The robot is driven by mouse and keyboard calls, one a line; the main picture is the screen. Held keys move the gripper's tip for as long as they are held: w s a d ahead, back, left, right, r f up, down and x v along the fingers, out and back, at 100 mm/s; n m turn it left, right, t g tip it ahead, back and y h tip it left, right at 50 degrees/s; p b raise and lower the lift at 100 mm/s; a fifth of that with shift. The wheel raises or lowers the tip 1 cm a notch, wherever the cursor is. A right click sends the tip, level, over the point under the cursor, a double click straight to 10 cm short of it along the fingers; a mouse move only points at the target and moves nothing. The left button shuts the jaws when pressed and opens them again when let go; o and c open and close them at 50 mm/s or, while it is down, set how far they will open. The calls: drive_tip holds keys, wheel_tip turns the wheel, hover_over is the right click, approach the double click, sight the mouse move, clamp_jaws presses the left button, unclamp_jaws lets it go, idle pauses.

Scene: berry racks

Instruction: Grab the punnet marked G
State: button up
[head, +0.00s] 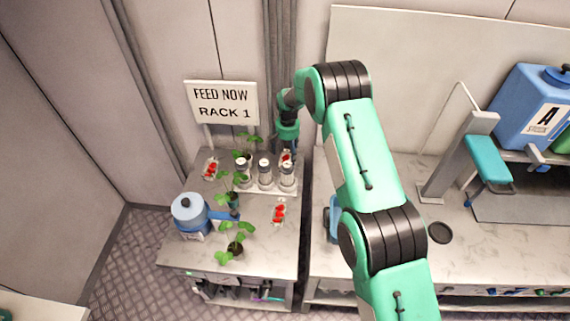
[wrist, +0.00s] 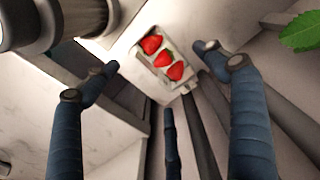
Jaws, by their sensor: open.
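In the head view, three small white punnets of red strawberries stand on the grey bench: one at back left (head: 210,168), one at back right (head: 286,157) partly hidden behind a jar, and one nearer the front (head: 279,212). I cannot read a G on any of them. My gripper (wrist: 156,57) is open and empty. In the wrist view its blue fingers spread on either side of a punnet (wrist: 146,58) holding three strawberries, with a gap around it. In the head view my wrist hangs over the back right punnet, and my fingers are hidden.
Three capped jars (head: 265,172) stand in a white holder just in front of the back right punnet. Potted seedlings (head: 236,250) and a blue watering can (head: 190,214) occupy the left side. A sign (head: 223,103) reads "FEED NOW RACK 1". A wall stands close behind.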

drive_tip(key=shift+f, duration=0.15)
drive_tip(key=shift+s+f, duration=0.15)
drive_tip(key=shift+f, duration=2.3)
drive_tip(key=shift+c, duration=0.3)
drive_tip(key=c, duration=1.2)
